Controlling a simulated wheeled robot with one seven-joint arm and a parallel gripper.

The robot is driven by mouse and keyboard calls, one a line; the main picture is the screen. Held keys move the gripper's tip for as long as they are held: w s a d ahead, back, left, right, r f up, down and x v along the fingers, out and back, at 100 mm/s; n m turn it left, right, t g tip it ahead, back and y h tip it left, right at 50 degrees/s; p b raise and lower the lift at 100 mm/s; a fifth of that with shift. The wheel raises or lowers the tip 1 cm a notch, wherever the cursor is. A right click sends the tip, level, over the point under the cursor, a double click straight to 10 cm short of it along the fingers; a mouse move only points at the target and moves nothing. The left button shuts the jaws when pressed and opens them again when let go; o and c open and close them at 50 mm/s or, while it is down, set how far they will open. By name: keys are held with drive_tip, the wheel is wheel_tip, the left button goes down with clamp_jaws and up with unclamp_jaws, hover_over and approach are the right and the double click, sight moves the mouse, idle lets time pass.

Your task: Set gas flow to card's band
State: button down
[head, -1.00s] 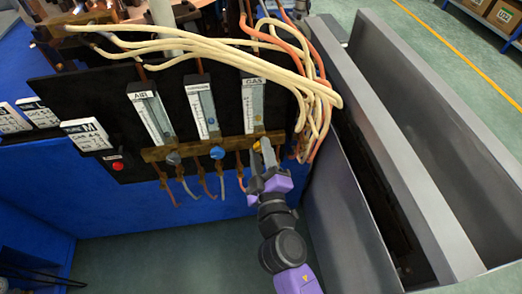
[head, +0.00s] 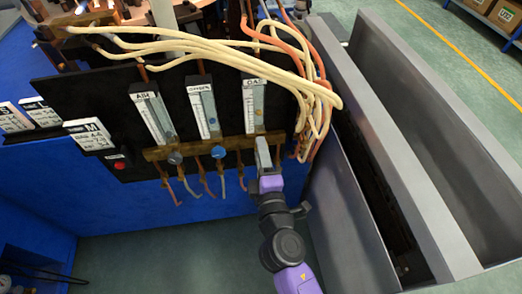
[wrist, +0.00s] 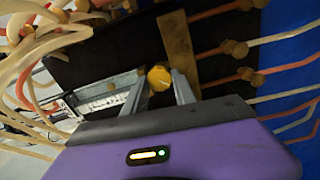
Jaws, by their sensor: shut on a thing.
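The GAS flowmeter (head: 253,105) is the rightmost of three upright tubes on the black panel. Its float level is too small to read surely. My gripper (head: 263,145) is at its foot in the head view, hiding the knob there. In the wrist view, the yellow gas knob (wrist: 159,78) sits between the fingertips of my gripper (wrist: 160,85), which is shut on it. The flowmeter's scale (wrist: 103,104) shows beside the left finger, tilted and blurred. A white card marked M (head: 88,134) stands at the panel's left; its line starts with GAS, the numbers are unclear.
The AIR flowmeter (head: 153,117) with a grey knob and the middle flowmeter (head: 203,107) with a blue knob (head: 219,152) stand to the left. Cream and orange hoses (head: 315,110) hang close at the right, beside a grey metal trough (head: 400,150).

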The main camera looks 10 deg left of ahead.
idle(0.3)
drive_tip(key=c, duration=1.1)
unclamp_jaws()
drive_tip(key=shift+o, duration=0.2)
drive_tip(key=shift+s, duration=0.15)
drive_tip(key=v, duration=0.7)
drive_tip(key=shift+s+b, duration=0.3)
drive_tip(key=shift+b, duration=0.1)
drive_tip(key=shift+d, duration=0.1)
